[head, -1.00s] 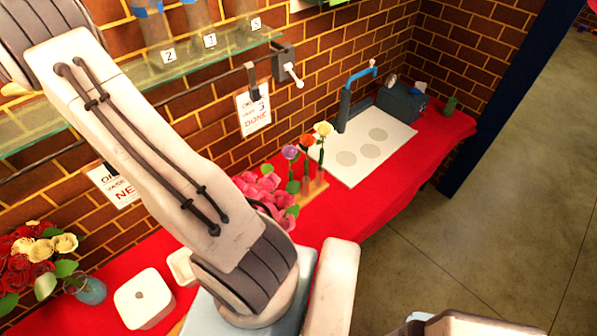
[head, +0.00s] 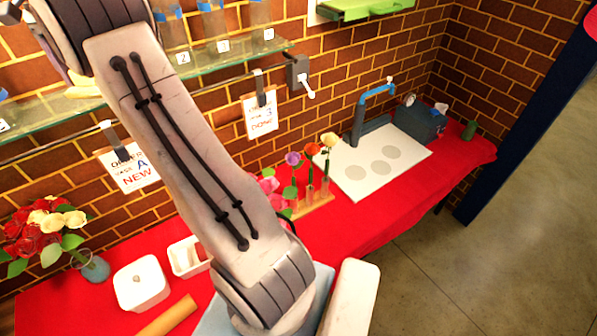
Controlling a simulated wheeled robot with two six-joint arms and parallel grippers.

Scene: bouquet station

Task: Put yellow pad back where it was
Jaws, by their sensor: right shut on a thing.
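I cannot pick out the yellow pad for certain. An orange-yellow flat or rounded strip (head: 167,316) lies on the red table at the lower left, cut by the frame's bottom; I cannot tell if it is the pad. A large white arm link of mine crosses from the upper left to the bottom centre and hides the table's middle. The fingertips of my right gripper, and what they hold, are hidden or too unclear to make out. My left gripper is not recognisable here.
On the red table (head: 365,215) stand a white lidded box (head: 141,285), an open white tray (head: 188,257), a rose vase (head: 92,268), a rack of flower tubes (head: 312,200) and a white board (head: 372,160). A glass shelf (head: 215,62) with vases runs above.

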